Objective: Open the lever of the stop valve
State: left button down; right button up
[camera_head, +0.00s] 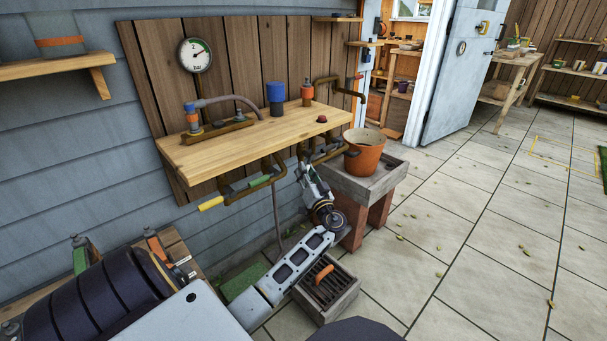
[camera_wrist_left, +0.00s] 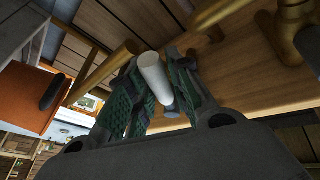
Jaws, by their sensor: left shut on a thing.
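My left gripper (camera_head: 305,170) reaches up under the front edge of the wooden shelf, beside the brass pipework (camera_head: 278,172). In the left wrist view its green-padded fingers (camera_wrist_left: 155,95) are closed around a pale grey cylindrical lever grip (camera_wrist_left: 153,75), which sticks out between them. In the head view the gripper hides most of this lever and its valve body. Other handles on the pipes to the left are yellow (camera_head: 210,203) and green (camera_head: 260,181). My right gripper is not in view.
The wooden shelf (camera_head: 230,154) lies just above the gripper. A terracotta pot (camera_head: 364,155) stands close on the right on a stone-topped stand (camera_head: 385,184). A grate box (camera_head: 340,300) sits on the floor below my forearm. Paved floor on the right is open.

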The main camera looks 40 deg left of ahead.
pick_arm(q)
jog(key=shift+w+d+f+n+y, duration=0.1)
jog(key=shift+w+n+y, duration=0.1)
jog(key=shift+n, duration=0.25)
jog(key=shift+w+f+n+y, duration=0.1)
jog(key=shift+w+n, duration=0.05)
jog(key=shift+n, duration=0.3)
jog(key=c, duration=1.3)
grip_release()
jog(key=shift+v, duration=6)
jog(key=shift+w, duration=0.2)
